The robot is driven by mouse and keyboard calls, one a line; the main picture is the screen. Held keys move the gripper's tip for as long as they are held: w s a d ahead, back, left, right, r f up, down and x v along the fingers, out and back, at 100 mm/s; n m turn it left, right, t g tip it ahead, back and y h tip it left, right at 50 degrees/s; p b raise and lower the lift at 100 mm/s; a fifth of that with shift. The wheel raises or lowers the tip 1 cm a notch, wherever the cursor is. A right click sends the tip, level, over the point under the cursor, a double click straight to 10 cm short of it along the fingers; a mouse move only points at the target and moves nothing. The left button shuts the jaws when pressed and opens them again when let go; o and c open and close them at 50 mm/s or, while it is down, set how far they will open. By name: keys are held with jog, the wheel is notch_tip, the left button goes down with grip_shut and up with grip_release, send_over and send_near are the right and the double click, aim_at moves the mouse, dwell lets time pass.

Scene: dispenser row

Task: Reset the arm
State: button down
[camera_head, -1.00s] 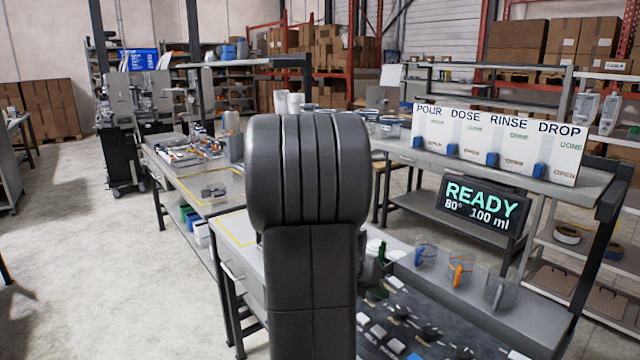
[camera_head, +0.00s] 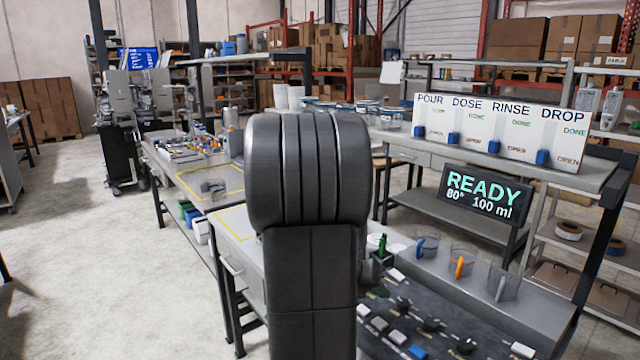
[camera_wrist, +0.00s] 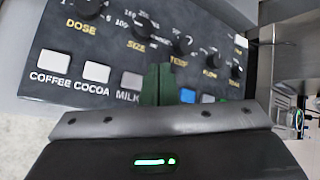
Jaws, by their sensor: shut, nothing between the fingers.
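My arm fills the middle of the head view and hides much of the bench behind it. My gripper (camera_wrist: 158,84) shows in the wrist view as dark green fingers held together, with nothing between them. It is in front of the control panel (camera_wrist: 50,50), over its lower button row; I cannot tell whether it touches. The panel carries dark knobs marked DOSE, SIZE and TEMP and pale buttons marked COFFEE (camera_wrist: 54,65), COCOA (camera_wrist: 96,71) and MILK (camera_wrist: 131,80). The panel also shows in the head view (camera_head: 440,310).
Several clear cups, including a blue-handled one (camera_head: 427,248), stand on the ledge right of my arm. A screen (camera_head: 483,195) reads READY, 80°, 100 ml. A white board (camera_head: 500,130) reads POUR, DOSE, RINSE, DROP. Open floor (camera_head: 110,270) lies to the left.

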notch_tip(320, 180, down, 3)
jog(key=shift+b, duration=1.2)
jog(key=shift+r+p, duration=0.35)
jog(key=shift+p, duration=1.2)
